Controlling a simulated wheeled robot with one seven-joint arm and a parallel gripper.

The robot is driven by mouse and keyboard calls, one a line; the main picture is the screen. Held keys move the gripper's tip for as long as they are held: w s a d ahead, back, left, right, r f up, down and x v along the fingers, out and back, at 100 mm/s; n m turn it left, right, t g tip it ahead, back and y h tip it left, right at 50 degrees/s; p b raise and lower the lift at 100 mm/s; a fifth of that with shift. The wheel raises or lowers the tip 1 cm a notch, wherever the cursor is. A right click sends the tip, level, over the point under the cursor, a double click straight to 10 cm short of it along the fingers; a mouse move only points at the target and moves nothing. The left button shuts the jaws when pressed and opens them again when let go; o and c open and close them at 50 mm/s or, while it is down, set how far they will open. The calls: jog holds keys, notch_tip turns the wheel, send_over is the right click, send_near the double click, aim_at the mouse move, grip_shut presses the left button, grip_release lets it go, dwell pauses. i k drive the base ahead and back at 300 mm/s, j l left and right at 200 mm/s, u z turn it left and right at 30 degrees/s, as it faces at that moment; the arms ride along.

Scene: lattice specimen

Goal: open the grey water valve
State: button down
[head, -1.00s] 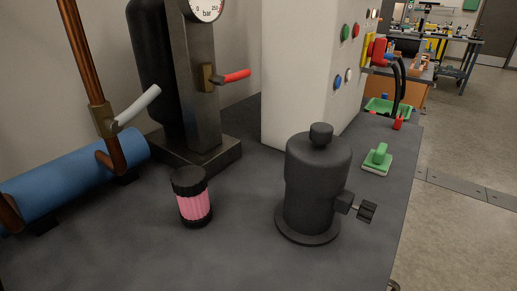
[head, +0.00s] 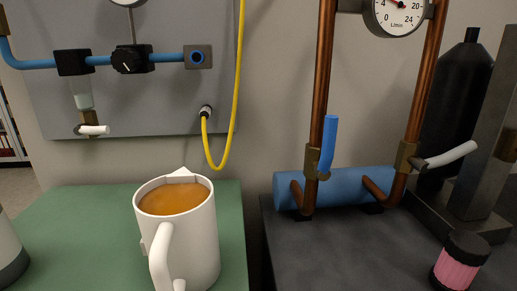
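The grey water valve has a brass body (head: 405,157) low on the right copper pipe. Its light grey lever (head: 449,154) sticks out to the right and slightly up, across the pipe. A second valve with a blue lever (head: 328,145) sits on the left copper pipe, its lever pointing up nearly along the pipe. Both pipes run down to a blue horizontal cylinder (head: 343,187). My gripper is not in view.
A round flow gauge (head: 398,12) sits between the pipes above. A black cylinder (head: 458,105) stands close behind the grey lever. A pink-and-black jar (head: 459,262) stands in front at right. A full white mug (head: 195,240) is on the green mat (head: 75,225). Dark bench before the cylinder is clear.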

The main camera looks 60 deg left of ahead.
aim_at(423, 166)
jog(key=u, duration=0.65)
jog(key=i, duration=0.15)
